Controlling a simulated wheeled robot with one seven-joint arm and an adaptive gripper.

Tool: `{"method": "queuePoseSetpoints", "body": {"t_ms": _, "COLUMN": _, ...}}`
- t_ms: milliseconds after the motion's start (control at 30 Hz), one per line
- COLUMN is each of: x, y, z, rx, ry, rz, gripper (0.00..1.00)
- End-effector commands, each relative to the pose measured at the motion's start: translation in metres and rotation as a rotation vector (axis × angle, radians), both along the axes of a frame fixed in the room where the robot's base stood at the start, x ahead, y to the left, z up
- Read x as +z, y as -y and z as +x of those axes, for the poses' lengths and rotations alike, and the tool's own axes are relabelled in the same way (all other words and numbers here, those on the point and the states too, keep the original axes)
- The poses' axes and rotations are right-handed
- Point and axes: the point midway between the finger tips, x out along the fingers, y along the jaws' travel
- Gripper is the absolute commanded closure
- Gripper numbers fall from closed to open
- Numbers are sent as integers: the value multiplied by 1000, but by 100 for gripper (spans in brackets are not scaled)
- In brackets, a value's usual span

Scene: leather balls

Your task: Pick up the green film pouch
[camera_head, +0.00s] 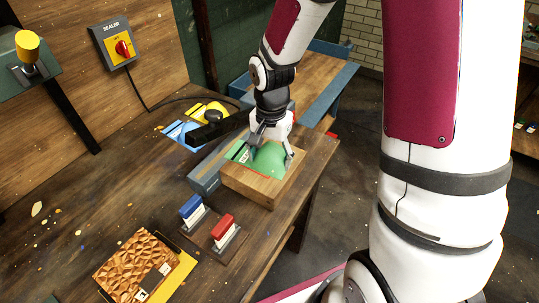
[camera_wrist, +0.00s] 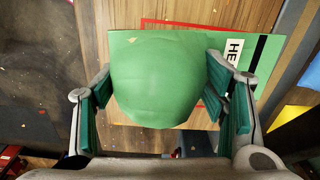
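The green film pouch lies on a wooden block (camera_head: 258,190) in the head view. It shows as a flat green sheet with a white label (camera_wrist: 232,49) and a smooth rounded green bulge (camera_wrist: 158,80) rising from it. The bulge also shows in the head view (camera_head: 269,160). My gripper (camera_wrist: 158,90) points down over the block, its fingers wide apart on either side of the bulge. The teal pads lie close against its sides; whether they press on it cannot be told. The lower part of the bulge's contact with the sheet is hidden.
A blue pouch (camera_head: 181,133) and a yellow one (camera_head: 205,109) lie behind the block. Blue (camera_head: 191,208) and red (camera_head: 223,226) stamp-like pieces stand in front. A bumpy brown piece (camera_head: 137,263) lies at the front left. A sealer switch (camera_head: 119,45) is on the wall.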

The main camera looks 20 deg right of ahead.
Motion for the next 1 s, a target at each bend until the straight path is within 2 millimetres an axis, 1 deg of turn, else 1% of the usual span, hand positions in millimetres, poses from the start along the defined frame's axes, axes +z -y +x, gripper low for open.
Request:
{"method": "queuePoseSetpoints", "body": {"t_ms": 33, "x": 0, "y": 0, "z": 0, "rx": 0, "ry": 0, "rz": 0, "gripper": 54}}
{"method": "queuePoseSetpoints", "body": {"t_ms": 67, "x": 0, "y": 0, "z": 0, "rx": 0, "ry": 0, "rz": 0, "gripper": 60}}
{"method": "queuePoseSetpoints", "body": {"t_ms": 100, "x": 0, "y": 0, "z": 0, "rx": 0, "ry": 0, "rz": 0, "gripper": 70}}
{"method": "queuePoseSetpoints", "body": {"t_ms": 133, "x": 0, "y": 0, "z": 0, "rx": 0, "ry": 0, "rz": 0, "gripper": 76}}
{"method": "queuePoseSetpoints", "body": {"t_ms": 167, "x": 0, "y": 0, "z": 0, "rx": 0, "ry": 0, "rz": 0, "gripper": 81}}
{"method": "queuePoseSetpoints", "body": {"t_ms": 433, "x": 1, "y": 0, "z": 0, "rx": 0, "ry": 1, "rz": -1, "gripper": 81}}
{"method": "queuePoseSetpoints", "body": {"t_ms": 567, "x": 6, "y": 0, "z": 1, "rx": -1, "ry": 1, "rz": 0, "gripper": 81}}
{"method": "queuePoseSetpoints", "body": {"t_ms": 667, "x": 15, "y": 0, "z": 1, "rx": -1, "ry": 3, "rz": -1, "gripper": 81}}
{"method": "queuePoseSetpoints", "body": {"t_ms": 833, "x": 40, "y": 1, "z": 1, "rx": -1, "ry": 6, "rz": 0, "gripper": 81}}
{"method": "queuePoseSetpoints", "body": {"t_ms": 900, "x": 38, "y": 5, "z": -18, "rx": -3, "ry": -1, "rz": -1, "gripper": 81}}
{"method": "queuePoseSetpoints", "body": {"t_ms": 1000, "x": 40, "y": 11, "z": -39, "rx": -3, "ry": 1, "rz": -1, "gripper": 81}}
